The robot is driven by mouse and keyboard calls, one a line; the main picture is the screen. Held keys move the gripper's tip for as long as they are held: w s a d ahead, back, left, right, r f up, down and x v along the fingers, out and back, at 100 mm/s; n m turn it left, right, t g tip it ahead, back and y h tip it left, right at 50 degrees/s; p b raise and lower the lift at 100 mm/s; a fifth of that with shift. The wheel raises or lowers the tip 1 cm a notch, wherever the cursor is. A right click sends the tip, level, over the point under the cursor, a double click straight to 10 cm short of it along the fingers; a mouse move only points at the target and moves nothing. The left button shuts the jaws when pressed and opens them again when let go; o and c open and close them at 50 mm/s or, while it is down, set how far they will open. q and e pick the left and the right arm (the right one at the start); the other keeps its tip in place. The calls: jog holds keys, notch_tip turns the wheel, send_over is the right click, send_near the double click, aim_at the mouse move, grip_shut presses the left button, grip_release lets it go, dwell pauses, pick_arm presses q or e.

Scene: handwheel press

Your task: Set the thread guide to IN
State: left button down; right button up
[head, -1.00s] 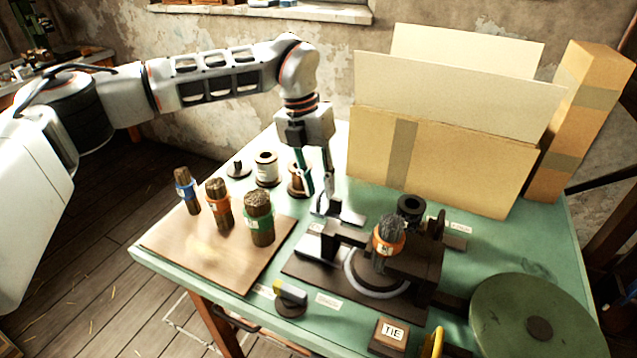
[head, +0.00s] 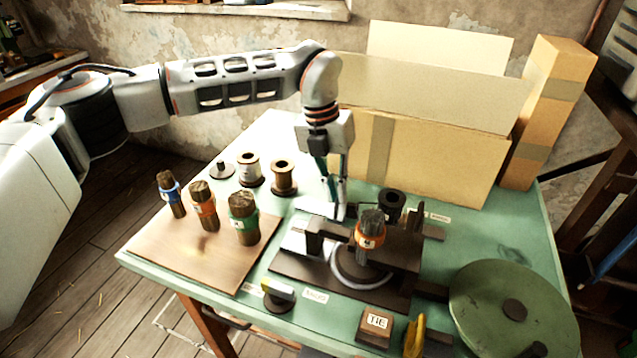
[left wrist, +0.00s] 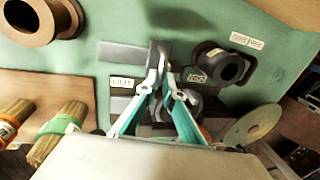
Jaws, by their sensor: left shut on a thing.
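The thread guide shows in the left wrist view as a dark upright tab (left wrist: 158,58) on a grey rail (left wrist: 125,54). An OUT label (left wrist: 122,83) lies to its left and an IN label (left wrist: 196,77) to its right. The tab stands between the two labels. My left gripper (left wrist: 161,80) is shut on the tab, its fingertips close together around it. In the head view the left gripper (head: 338,211) reaches down behind the dark press (head: 395,255), and the fingers partly hide the guide. My right gripper is not in view.
A dark spool (head: 391,205) stands just right of the gripper. Cardboard boxes (head: 430,155) stand behind. Bundles with coloured bands (head: 243,215) stand on a board at left. A green disc (head: 490,300) is at front right.

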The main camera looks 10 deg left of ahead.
pick_arm(q)
jog(key=shift+s+d, duration=0.1)
jog(key=shift+d, duration=0.1)
jog(key=c, duration=2.2)
grip_release()
jog(key=shift+o, duration=0.2)
jog(key=shift+d, duration=0.1)
jog(key=shift+a+r, duration=0.2)
jog(key=shift+r, duration=0.35)
notch_tip(320, 180, up, 11)
jog(key=a, duration=0.2)
jog(key=shift+w+f, duration=0.2)
jog(key=shift+w, duration=0.1)
jog(key=shift+s+f, duration=0.1)
jog(key=shift+s, duration=0.05)
